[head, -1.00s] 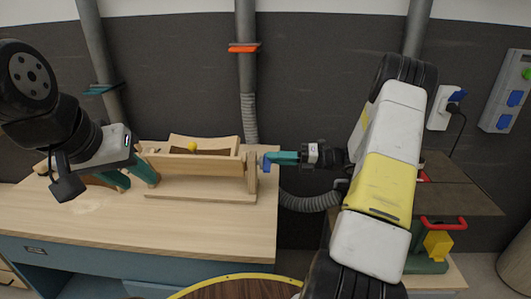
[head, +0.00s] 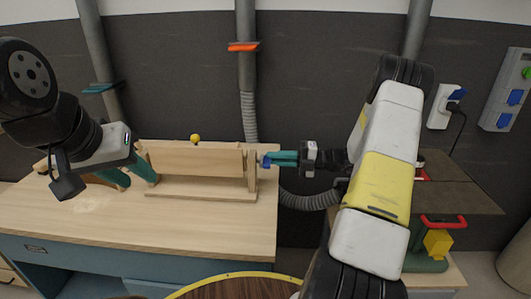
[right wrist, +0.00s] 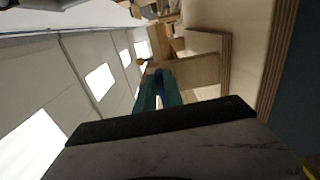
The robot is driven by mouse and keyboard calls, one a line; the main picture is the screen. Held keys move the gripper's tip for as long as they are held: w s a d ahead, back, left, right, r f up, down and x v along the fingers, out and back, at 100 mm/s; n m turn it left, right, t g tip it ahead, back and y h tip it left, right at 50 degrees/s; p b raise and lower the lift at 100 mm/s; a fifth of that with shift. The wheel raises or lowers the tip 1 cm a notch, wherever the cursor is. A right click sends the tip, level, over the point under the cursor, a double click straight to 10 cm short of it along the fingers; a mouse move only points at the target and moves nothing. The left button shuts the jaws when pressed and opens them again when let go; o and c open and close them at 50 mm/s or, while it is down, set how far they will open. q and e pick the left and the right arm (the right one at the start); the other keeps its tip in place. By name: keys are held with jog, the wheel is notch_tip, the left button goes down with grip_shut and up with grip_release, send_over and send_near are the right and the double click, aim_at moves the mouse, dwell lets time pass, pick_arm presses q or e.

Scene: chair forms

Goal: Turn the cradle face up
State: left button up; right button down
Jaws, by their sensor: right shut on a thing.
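The cradle (head: 197,162) is a pale wooden trough hung between end posts on a wooden stand (head: 200,191) on the bench. A broad board of it faces me, and its hollow is out of sight in the head view. A yellow ball (head: 195,138) shows just above its top edge. My right gripper (head: 271,159) is shut on the blue handle (head: 265,162) at the cradle's right end; its teal fingers also show in the right wrist view (right wrist: 160,88). My left gripper (head: 134,174) has its teal fingers spread near the stand's left end.
The wooden bench top (head: 235,230) is clear in front of the stand. A round dark-wood top with a yellow rim (head: 235,290) is close to me. A side stand with a red handle (head: 443,223) and a yellow block (head: 438,243) is at the right.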

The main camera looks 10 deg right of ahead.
dwell(0.7)
jog(key=c, duration=1.5)
grip_release()
jog(key=shift+o, duration=0.2)
jog(key=v, duration=0.8)
